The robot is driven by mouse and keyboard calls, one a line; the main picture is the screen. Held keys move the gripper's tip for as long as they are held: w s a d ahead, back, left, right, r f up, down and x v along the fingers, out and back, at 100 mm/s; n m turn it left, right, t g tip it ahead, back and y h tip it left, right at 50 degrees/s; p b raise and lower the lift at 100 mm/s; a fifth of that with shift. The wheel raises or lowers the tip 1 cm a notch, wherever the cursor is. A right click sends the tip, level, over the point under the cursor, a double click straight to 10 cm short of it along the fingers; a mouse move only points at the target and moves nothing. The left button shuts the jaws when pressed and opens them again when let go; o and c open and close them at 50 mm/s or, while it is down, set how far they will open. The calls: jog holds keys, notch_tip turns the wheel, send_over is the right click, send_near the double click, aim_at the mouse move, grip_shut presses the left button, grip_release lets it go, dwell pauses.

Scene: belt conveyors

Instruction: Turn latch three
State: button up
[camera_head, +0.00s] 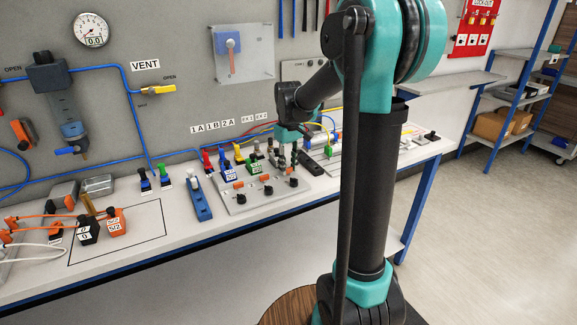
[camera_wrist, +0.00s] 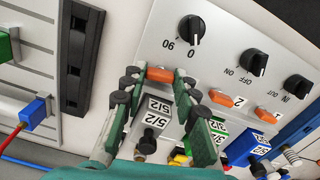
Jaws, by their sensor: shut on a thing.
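An orange latch (camera_wrist: 160,74) sits on the grey valve panel (camera_wrist: 165,45), at the end of a grey block marked 5/2 (camera_wrist: 158,104). My gripper (camera_wrist: 160,80) is shut on this latch, one green finger with black pads on each side. No number shows on it; the neighbouring orange latches carry labels, a 2 on the nearer (camera_wrist: 222,97) and an unclear mark on the farther (camera_wrist: 266,115). In the head view my gripper (camera_head: 286,158) points down over the right part of the panel (camera_head: 252,201), and the held latch is hidden there.
Black knobs (camera_wrist: 190,30) stand beside the latches. Green (camera_wrist: 219,139) and blue (camera_wrist: 243,150) blocks sit close to my right finger. A blue device (camera_head: 201,204) stands left of the panel. Hoses run behind it, and the bench's front edge is clear.

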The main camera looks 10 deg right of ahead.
aim_at(288, 168)
grip_shut()
jog(key=shift+m, duration=1.1)
jog(key=o, duration=1)
grip_release()
jog(key=shift+o, duration=0.2)
jog(key=shift+r, duration=0.1)
notch_tip(288, 168, up, 12)
